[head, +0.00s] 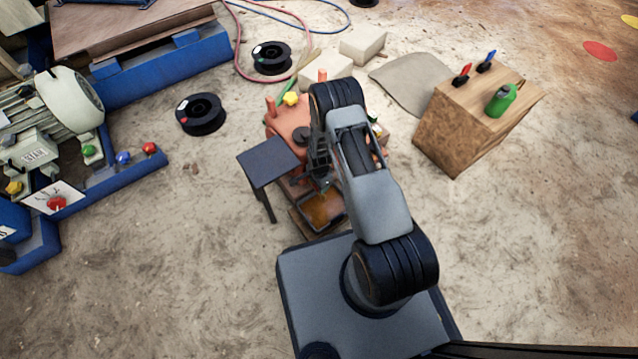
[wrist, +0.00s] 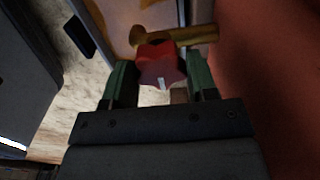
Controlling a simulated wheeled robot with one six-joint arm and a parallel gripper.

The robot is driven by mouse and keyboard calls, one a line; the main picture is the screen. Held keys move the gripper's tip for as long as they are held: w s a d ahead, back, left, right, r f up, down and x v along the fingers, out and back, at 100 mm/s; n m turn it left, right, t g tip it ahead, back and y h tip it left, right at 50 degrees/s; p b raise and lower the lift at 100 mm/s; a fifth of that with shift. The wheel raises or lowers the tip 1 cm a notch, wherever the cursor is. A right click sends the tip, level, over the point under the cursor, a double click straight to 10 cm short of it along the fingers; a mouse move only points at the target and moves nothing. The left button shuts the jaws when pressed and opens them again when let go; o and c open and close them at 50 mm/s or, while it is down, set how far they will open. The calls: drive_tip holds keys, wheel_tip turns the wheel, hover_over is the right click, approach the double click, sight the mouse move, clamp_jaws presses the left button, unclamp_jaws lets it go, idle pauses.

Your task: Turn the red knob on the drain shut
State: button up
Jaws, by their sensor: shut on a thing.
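The red knob (wrist: 158,62) is star-shaped with a short white mark on its near face. It sits on a brass drain pipe (wrist: 198,35) in the wrist view. My gripper (wrist: 160,85) has its two green fingers on either side of the knob and is shut on it. In the head view, my gripper (head: 320,178) reaches down beside the orange machine housing (head: 288,125). The knob is hidden there behind my arm and gripper. A tray with brown liquid (head: 325,208) lies below the gripper.
A dark small table (head: 268,163) stands close to the left of my gripper. A wooden block (head: 470,125) with a green bottle (head: 500,100) stands to the right. Black spools (head: 201,114) and blue frames lie to the left. The floor at lower left is clear.

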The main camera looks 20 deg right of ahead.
idle(0.5)
drive_tip(key=o, duration=0.9)
drive_tip(key=shift+r, duration=0.1)
wheel_tip(320, 180, up, 3)
drive_tip(key=shift+r+p, duration=0.1)
drive_tip(key=shift+p, duration=1.1)
drive_tip(key=s+r+p, duration=0.2)
drive_tip(key=s+r, duration=0.1)
drive_tip(key=s, duration=0.1)
drive_tip(key=s+r+p, duration=0.2)
drive_tip(key=s+r, duration=0.1)
drive_tip(key=s, duration=0.2)
drive_tip(key=s+r+p, duration=0.2)
drive_tip(key=s+r, duration=0.1)
drive_tip(key=s, duration=0.2)
drive_tip(key=shift+r, duration=0.35)
